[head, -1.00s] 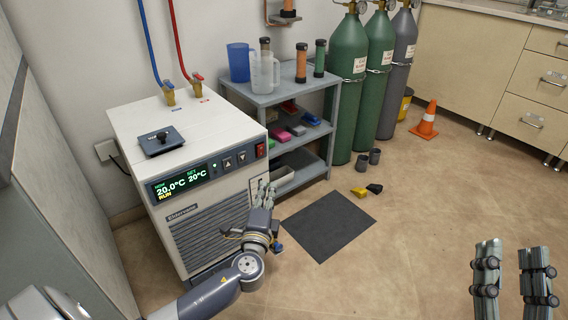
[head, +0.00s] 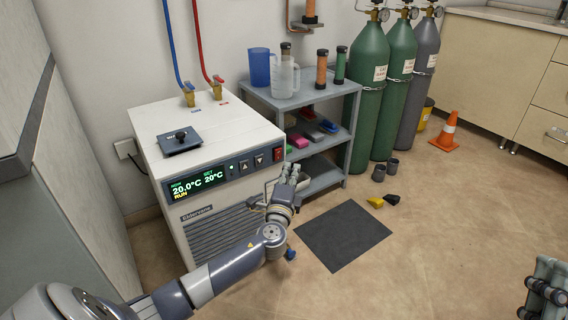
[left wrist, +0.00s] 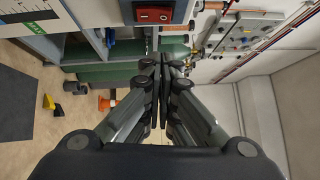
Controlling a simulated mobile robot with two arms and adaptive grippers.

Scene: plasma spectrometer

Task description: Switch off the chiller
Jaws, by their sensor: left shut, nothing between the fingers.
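The chiller (head: 225,226) is a white box at the left with a grille and a front panel. Its display (head: 197,184) is lit and reads 20.0°C, set 20°C and RUN. A red rocker switch (head: 278,154) sits at the panel's right end; it also shows at the top of the left wrist view (left wrist: 153,14). My left gripper (head: 289,171) is shut and empty, just below and slightly right of the switch, with no contact visible. In the left wrist view its fingers (left wrist: 164,62) are pressed together. My right gripper (head: 546,287) is partly cut off at the lower right.
A grey shelf (head: 300,99) with jugs and columns stands right of the chiller. Gas cylinders (head: 368,105) and an orange cone (head: 446,132) are farther back. A dark mat (head: 343,235) lies on open floor. A black knob (head: 180,138) sits on the chiller's top.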

